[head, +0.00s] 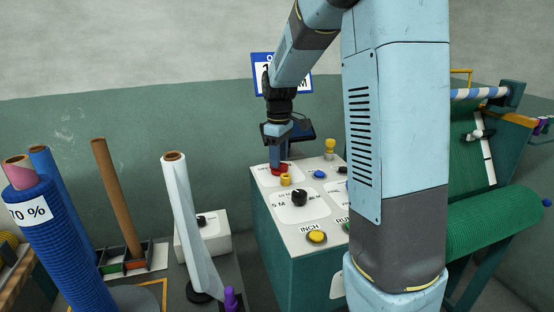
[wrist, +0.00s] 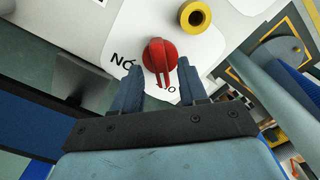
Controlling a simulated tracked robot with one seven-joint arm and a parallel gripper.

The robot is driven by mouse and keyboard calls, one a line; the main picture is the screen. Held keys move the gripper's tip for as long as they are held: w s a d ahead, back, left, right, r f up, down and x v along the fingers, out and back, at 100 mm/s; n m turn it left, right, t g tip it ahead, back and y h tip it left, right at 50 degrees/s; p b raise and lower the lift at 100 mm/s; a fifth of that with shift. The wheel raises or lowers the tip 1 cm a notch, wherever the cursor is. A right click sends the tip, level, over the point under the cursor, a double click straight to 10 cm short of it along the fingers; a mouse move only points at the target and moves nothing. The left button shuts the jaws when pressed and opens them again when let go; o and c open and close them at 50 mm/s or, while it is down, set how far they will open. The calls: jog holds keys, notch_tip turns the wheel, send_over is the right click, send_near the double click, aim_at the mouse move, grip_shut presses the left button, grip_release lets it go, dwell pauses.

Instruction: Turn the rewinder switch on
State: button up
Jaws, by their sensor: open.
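A red rotary knob (wrist: 160,56) sits on a white label plate of the control panel, in the wrist view between and just ahead of my fingertips. Its ridge runs roughly from top to bottom of that view, toward my gripper (wrist: 158,72). My gripper is open, one finger on each side of the knob; contact cannot be told. Printing on the plate is partly hidden by the fingers. In the head view my gripper (head: 277,158) points down at the red knob (head: 279,171) at the panel's back left. No readable label names the rewinder switch.
The control cabinet (head: 290,245) also bears a yellow collar-like part (head: 286,180), a black selector knob (head: 299,197), a blue button (head: 319,174) and a yellow INCH button (head: 317,236). A white box (head: 204,236) with a black knob, and upright rolls, stand left. Green netting (head: 495,220) is right.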

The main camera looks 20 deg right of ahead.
jog(key=shift+f, duration=0.55)
jog(key=shift+c, duration=0.3)
